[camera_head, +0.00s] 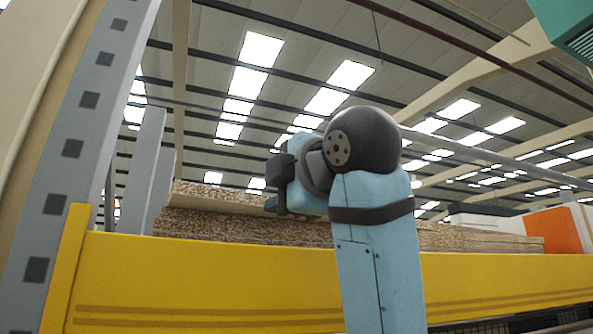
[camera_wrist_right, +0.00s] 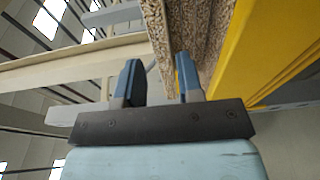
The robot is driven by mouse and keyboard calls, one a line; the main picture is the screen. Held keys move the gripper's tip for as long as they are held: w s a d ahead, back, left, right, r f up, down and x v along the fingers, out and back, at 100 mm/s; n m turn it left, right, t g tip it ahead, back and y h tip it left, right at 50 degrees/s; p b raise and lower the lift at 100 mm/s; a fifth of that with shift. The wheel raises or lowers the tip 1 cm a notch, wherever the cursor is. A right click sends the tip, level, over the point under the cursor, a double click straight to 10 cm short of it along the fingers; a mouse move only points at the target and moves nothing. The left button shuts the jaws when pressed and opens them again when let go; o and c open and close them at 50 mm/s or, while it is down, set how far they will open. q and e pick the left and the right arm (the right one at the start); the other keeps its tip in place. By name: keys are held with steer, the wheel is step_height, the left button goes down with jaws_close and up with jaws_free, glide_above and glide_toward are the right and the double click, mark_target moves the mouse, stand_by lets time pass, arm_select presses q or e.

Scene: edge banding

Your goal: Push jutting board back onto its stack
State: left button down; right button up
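A stack of speckled chipboards (camera_head: 240,228) lies behind the yellow beam in the head view. The jutting board (camera_head: 215,201) sits at its top left, with a pale underside showing. In the right wrist view the stack (camera_wrist_right: 208,35) and the narrow edge of the jutting board (camera_wrist_right: 157,35) run down towards my fingers. My right gripper (camera_head: 271,204) is in front of the upper stack; its fingers are mostly hidden in the head view. The wrist view shows the right gripper (camera_wrist_right: 158,82) open, with two blue fingers apart and the board edge beyond the gap. Contact cannot be told. My left gripper is not in view.
The yellow rack beam (camera_head: 200,285) crosses in front of the stack's lower part. A grey perforated upright (camera_head: 75,150) stands at left, with a grey post (camera_head: 145,170) beside the stack's end. An orange panel (camera_head: 553,230) is at right. Space above the stack is open.

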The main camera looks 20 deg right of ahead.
mark_target(263, 200)
steer(key=p+x, duration=0.2)
steer(key=x, duration=0.5)
steer(key=shift+w+a, duration=0.1)
steer(key=shift+w, duration=0.1)
steer(key=shift+w+a, duration=0.1)
steer(key=shift+w, duration=0.35)
jaws_close()
stand_by(0.8)
